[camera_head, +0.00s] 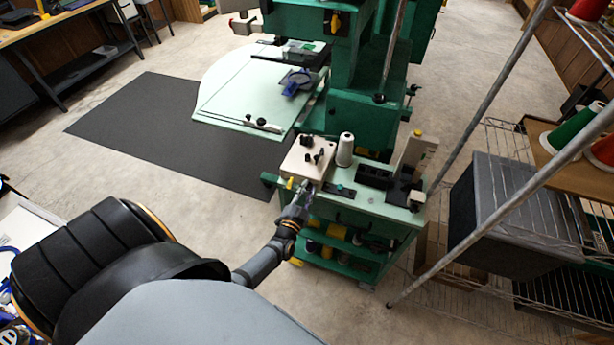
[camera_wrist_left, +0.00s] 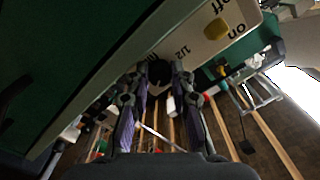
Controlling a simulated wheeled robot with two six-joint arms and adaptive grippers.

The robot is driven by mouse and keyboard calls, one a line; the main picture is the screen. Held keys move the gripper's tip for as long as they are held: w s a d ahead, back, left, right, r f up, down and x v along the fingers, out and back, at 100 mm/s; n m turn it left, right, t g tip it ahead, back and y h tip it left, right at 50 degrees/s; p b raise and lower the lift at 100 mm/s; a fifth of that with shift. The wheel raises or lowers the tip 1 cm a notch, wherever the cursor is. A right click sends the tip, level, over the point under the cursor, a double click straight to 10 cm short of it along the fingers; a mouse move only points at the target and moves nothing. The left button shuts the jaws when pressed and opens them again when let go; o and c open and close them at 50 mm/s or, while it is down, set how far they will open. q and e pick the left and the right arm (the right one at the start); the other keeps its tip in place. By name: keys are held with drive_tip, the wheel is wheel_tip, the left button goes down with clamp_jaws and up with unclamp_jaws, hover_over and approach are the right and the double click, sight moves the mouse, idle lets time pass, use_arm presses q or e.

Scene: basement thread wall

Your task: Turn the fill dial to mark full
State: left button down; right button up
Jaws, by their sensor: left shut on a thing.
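The cream control box (camera_head: 299,166) stands on the left end of the green machine bench. Its front face (camera_wrist_left: 200,48) fills the upper middle of the left wrist view, with printed words "off" and "on", a yellow switch (camera_wrist_left: 216,29) and a "1/2" mark. The black fill dial (camera_wrist_left: 159,72) sits below the "1/2" mark. My left gripper (camera_wrist_left: 158,84) has its fingertips on either side of the dial and is shut on it. In the head view my left gripper (camera_head: 302,197) is at the box's front. The full mark and the dial's pointer cannot be made out. My right gripper is not in view.
A white thread cone (camera_head: 345,150) and black fittings (camera_head: 374,177) stand right of the box. A wire rack (camera_head: 500,160) with a grey bin and thread spools is at the right. A dark mat (camera_head: 150,125) lies on the floor at the left.

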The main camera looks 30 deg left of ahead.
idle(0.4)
use_arm(q)
drive_tip(key=c, duration=1.2)
unclamp_jaws()
drive_tip(key=shift+o, duration=0.2)
drive_tip(key=shift+s+f, duration=0.1)
drive_tip(key=shift+s, duration=0.05)
drive_tip(key=shift+s+d, duration=0.15)
drive_tip(key=shift+s, duration=0.2)
drive_tip(key=v, duration=0.7)
